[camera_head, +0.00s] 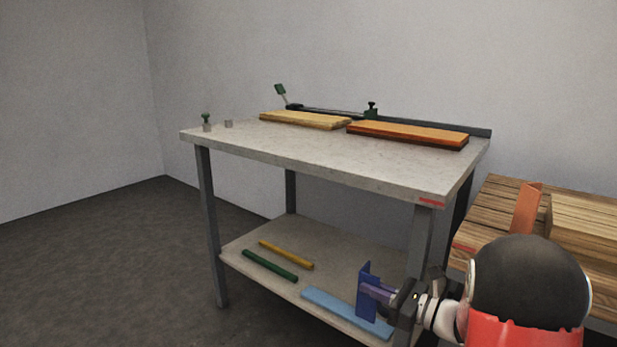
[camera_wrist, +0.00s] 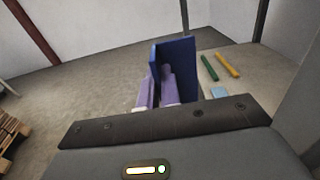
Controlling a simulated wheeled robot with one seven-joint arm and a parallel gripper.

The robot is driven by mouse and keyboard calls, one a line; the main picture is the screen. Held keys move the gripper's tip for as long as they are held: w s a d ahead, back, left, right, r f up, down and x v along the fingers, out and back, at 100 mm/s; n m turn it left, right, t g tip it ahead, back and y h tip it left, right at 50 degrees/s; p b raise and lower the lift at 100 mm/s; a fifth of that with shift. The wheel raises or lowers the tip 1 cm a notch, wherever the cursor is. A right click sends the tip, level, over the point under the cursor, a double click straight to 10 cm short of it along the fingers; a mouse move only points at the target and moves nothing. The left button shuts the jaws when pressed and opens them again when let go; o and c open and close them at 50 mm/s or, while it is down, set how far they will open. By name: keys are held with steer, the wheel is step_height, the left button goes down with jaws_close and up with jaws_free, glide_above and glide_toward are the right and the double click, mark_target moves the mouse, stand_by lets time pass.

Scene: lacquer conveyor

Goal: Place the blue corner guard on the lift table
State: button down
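The blue corner guard (camera_head: 367,308) is an L-shaped upright piece in front of the bench's lower shelf in the head view. In the wrist view the blue corner guard (camera_wrist: 180,62) stands ahead of the fingers, one of its walls between them. My gripper (camera_head: 375,290) has purple fingers closed on that wall; it also shows in the wrist view (camera_wrist: 158,88). The guard seems held clear of the floor; its lower end is partly hidden in the wrist view. I cannot identify a lift table for certain in either view.
A workbench (camera_head: 300,150) carries two boards, a yellowish one (camera_head: 305,120) and an orange one (camera_head: 407,134). Its lower shelf (camera_head: 330,262) holds green, yellow and light-blue strips. A slatted wooden stack (camera_head: 495,202) with an orange upright piece (camera_head: 526,210) is at right. Floor at left is clear.

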steer(key=s+d+f, duration=0.1)
steer(key=d+f, duration=0.3)
steer(key=f, duration=0.6)
steer(key=s+d+f, duration=0.1)
steer(key=d+f, duration=0.3)
steer(key=f, duration=0.7)
steer(key=shift+f, duration=0.3)
